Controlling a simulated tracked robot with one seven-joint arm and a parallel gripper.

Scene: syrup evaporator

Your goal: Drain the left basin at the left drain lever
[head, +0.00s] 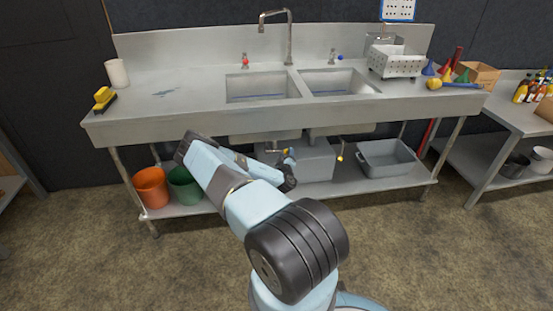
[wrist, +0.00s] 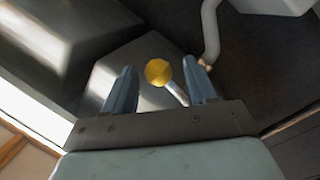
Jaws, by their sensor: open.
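The left basin (head: 258,84) is set into the steel sink counter. Below it, the left drain lever shows as a small yellow knob (head: 284,151), partly hidden by my arm. In the wrist view its yellow ball (wrist: 158,72) on a short pale rod sits between the two blue fingers. My gripper (wrist: 158,67) is open around the ball, with gaps visible on both sides. In the head view my gripper (head: 291,156) is under the counter, small and partly hidden. A second yellow-ended lever (head: 341,157) hangs to the right, under the right basin (head: 335,80).
The lower shelf holds an orange bucket (head: 151,187), a green bucket (head: 184,185), a grey box (head: 312,163) behind my gripper and a grey tub (head: 387,158). A side table (head: 515,118) stands at right.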

